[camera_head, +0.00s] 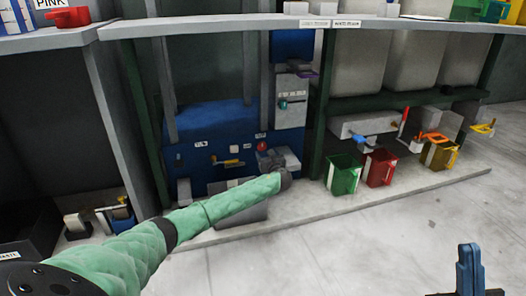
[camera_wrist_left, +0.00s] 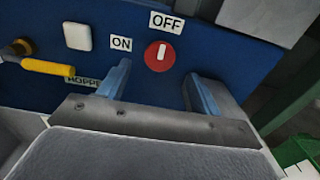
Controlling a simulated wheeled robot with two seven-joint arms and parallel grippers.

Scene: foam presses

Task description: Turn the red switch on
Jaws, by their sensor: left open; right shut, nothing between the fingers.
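The red switch (camera_wrist_left: 159,57) is a round knob on a blue machine panel (camera_wrist_left: 100,42). Its white mark stands nearly upright, toward the OFF label (camera_wrist_left: 166,22); the ON label (camera_wrist_left: 121,44) is to its left. The switch also shows small in the head view (camera_head: 262,146). My left gripper (camera_wrist_left: 158,88) is open, with one blue finger on each side below the switch and nothing seen between them. In the head view my left gripper (camera_head: 271,160) is at the panel's front, partly hidden by its own wrist. My right gripper (camera_head: 468,268) is shut and empty at the lower right.
A yellow handle (camera_wrist_left: 48,66) and a white button (camera_wrist_left: 77,36) are left of the switch. Green (camera_head: 343,174), red (camera_head: 378,168) and yellow (camera_head: 438,155) bins stand right of the machine. A shelf (camera_head: 230,25) runs above. The floor in front is clear.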

